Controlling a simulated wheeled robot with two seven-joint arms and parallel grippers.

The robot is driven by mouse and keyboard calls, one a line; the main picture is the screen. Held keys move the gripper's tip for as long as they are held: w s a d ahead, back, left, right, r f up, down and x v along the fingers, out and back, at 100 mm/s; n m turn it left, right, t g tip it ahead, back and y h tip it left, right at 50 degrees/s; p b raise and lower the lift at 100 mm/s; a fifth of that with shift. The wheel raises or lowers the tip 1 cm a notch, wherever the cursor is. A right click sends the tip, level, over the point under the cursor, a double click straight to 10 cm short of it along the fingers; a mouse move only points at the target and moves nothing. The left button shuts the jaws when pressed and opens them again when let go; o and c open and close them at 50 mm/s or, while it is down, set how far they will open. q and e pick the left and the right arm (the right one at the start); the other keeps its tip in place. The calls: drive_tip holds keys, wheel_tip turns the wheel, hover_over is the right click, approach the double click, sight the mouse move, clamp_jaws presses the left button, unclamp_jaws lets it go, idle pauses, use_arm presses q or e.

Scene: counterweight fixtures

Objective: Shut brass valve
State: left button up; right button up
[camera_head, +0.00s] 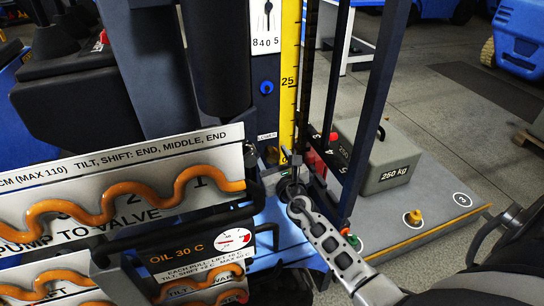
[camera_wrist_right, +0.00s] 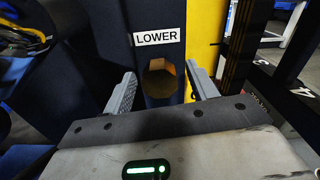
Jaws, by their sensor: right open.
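The brass valve (camera_wrist_right: 160,82) is a hexagonal brass-coloured knob on a dark upright, just below a white LOWER label (camera_wrist_right: 157,37). In the head view the LOWER label (camera_head: 267,136) shows small, and I cannot make out the valve near my gripper. My right gripper (camera_head: 287,177) is at the foot of the upright, close below that label. In the right wrist view its two grey fingers (camera_wrist_right: 160,74) are open, one on each side of the valve. I cannot tell whether either finger touches it. My left gripper is not in view.
Orange wavy tubes (camera_head: 130,201) on white panels fill the left, above an oil gauge (camera_head: 234,238). A yellow scale (camera_head: 289,80) stands behind my gripper.

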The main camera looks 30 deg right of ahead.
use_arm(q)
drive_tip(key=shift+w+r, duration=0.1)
use_arm(e)
drive_tip(key=shift+w+d, duration=0.1)
drive_tip(key=shift+w, duration=0.35)
drive_tip(key=c, duration=1)
